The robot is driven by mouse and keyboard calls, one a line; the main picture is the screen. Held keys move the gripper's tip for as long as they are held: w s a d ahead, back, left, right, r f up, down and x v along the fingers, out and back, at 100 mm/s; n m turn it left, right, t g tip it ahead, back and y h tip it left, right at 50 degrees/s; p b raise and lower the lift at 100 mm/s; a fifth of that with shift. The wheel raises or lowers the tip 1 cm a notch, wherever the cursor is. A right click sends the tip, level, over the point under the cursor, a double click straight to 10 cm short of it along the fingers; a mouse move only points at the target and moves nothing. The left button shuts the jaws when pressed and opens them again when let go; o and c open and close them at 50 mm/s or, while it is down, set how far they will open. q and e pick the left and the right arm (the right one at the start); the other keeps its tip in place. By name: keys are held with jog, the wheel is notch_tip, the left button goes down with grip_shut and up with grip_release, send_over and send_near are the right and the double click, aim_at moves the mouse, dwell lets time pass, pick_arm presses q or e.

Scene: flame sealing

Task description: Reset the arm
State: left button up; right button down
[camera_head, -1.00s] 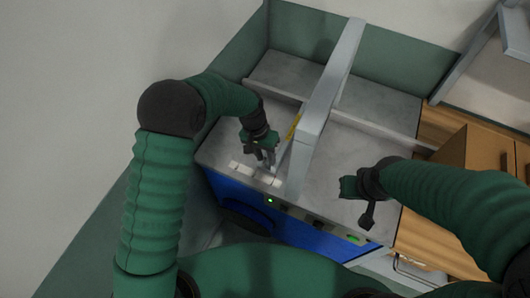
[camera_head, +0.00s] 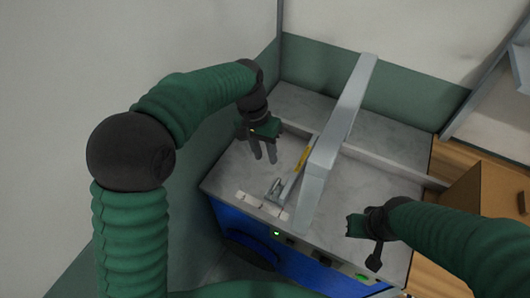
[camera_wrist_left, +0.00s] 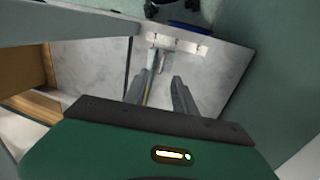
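My left gripper (camera_head: 264,158) hangs above the left part of the metal machine top, its two dark fingers apart with nothing between them. The left wrist view also shows the left gripper (camera_wrist_left: 160,84) with its fingers spread. A small metal lever (camera_head: 276,188) stands on the machine top in front of these fingers, apart from them. My right gripper (camera_head: 364,232) is over the front right of the machine; its finger gap does not show clearly.
The blue machine (camera_head: 238,224) has a grey bar (camera_head: 338,118) running across its top, with a yellow strip (camera_head: 302,158) beside it. A brown box (camera_head: 474,190) stands to the right. A green wall is behind.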

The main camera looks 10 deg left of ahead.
pick_arm(q)
jog(key=shift+a, duration=0.1)
jog(key=s+a+f+n+t+y, duration=0.1)
jog(key=s+a+f+n, duration=0.1)
jog(key=s+a, duration=0.4)
jog(key=s+a+f+n+t+y, duration=0.1)
jog(key=s+a+f, duration=0.4)
jog(key=s, duration=0.5)
jog(key=shift+s+a+n+t, duration=0.15)
jog(key=shift+a+n+t, duration=0.35)
jog(key=shift+a+t, duration=0.3)
jog(key=shift+s, duration=0.1)
jog(key=shift+a, duration=0.15)
